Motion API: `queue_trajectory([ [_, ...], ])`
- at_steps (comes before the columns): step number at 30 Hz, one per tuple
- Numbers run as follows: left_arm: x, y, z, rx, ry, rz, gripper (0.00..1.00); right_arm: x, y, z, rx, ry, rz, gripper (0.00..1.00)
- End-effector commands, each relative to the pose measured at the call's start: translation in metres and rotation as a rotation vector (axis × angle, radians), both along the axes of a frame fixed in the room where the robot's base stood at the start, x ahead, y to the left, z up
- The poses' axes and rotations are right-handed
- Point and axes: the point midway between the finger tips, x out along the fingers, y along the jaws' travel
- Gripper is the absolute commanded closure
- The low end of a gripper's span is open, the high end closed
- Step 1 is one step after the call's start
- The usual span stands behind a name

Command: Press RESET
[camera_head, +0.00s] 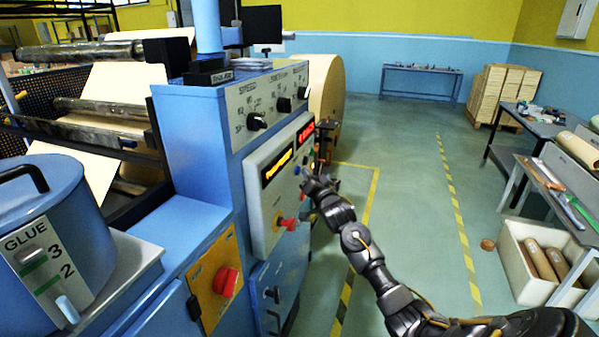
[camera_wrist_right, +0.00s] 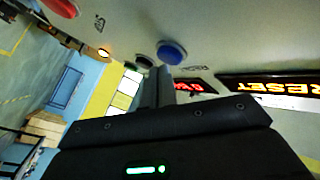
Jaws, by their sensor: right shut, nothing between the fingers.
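The machine's grey control panel (camera_head: 265,200) faces right in the head view. Its orange display (camera_head: 278,166) reads RESET in the wrist view (camera_wrist_right: 285,87), beside a red-lit display (camera_wrist_right: 190,86). My right gripper (camera_head: 307,183) is shut and empty, close to the panel's button area. In the wrist view its fingers (camera_wrist_right: 158,85) point toward a round blue button (camera_wrist_right: 172,52) just past the tips; I cannot tell whether they touch. My left gripper is not in view.
A red mushroom button (camera_head: 226,282) sits on a yellow plate lower on the machine. A red switch (camera_head: 286,223) is below the displays. A large kraft roll (camera_head: 326,88) stands behind the panel.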

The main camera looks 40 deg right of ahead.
Motion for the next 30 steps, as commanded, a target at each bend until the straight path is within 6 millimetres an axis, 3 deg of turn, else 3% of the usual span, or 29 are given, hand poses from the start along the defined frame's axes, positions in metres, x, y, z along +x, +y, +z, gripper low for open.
queue_trajectory([
  [30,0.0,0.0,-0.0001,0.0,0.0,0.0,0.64,0.0081,0.0061,0.0,0.0,0.0,0.001,1.0],
])
